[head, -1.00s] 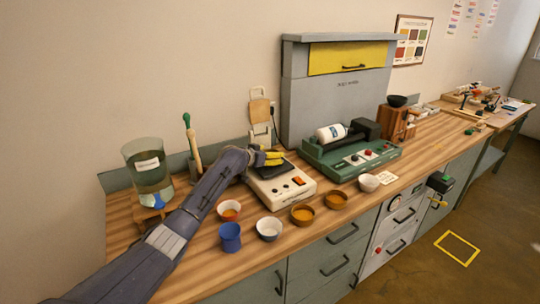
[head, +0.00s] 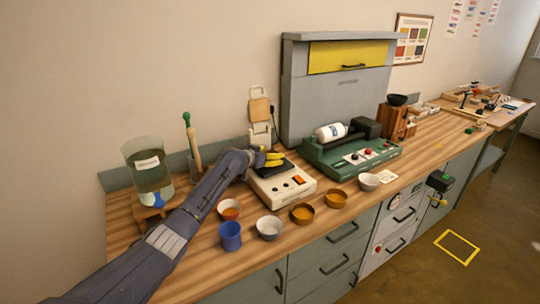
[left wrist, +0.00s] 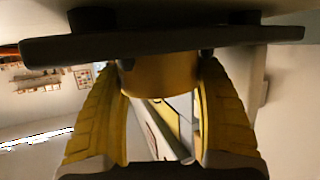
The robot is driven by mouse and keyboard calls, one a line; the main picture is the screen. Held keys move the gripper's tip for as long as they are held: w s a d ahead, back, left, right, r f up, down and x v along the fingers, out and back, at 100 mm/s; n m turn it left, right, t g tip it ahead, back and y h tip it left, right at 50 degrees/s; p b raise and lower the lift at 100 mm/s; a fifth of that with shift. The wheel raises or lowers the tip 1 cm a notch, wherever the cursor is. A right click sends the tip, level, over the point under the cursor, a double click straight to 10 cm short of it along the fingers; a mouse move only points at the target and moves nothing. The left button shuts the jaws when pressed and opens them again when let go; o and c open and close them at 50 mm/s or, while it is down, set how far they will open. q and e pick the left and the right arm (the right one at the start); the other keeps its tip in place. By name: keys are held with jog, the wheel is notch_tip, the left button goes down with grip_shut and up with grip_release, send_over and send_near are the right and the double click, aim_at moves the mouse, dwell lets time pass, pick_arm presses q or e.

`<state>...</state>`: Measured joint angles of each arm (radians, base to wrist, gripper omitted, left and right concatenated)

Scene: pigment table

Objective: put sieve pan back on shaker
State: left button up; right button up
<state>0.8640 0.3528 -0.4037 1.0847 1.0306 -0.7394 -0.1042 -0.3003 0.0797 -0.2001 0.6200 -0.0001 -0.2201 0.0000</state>
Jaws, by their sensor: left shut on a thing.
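The shaker (head: 291,189) is a white box with a black top plate, an orange switch and dark knobs, in the middle of the bench. My left gripper (head: 273,159) has yellow fingers and is at the plate's back left part. In the left wrist view, its fingers (left wrist: 160,95) are shut on a brass-yellow round piece (left wrist: 158,76), which I take for the sieve pan. This lies against or very near the dark plate (left wrist: 150,43); I cannot tell if they touch. My right gripper is not in view.
Several bowls and a blue cup (head: 230,236) line the front of the shaker. A green roller machine (head: 345,158) stands to its right. A glass vessel (head: 150,170) and a green-topped tool (head: 192,145) are at the left. My left arm crosses the bench's left part.

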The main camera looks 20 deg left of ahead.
pick_arm(q)
jog(key=o, duration=1)
jog(key=shift+c, duration=0.2)
jog(key=shift+f, duration=0.1)
jog(key=shift+s, duration=0.1)
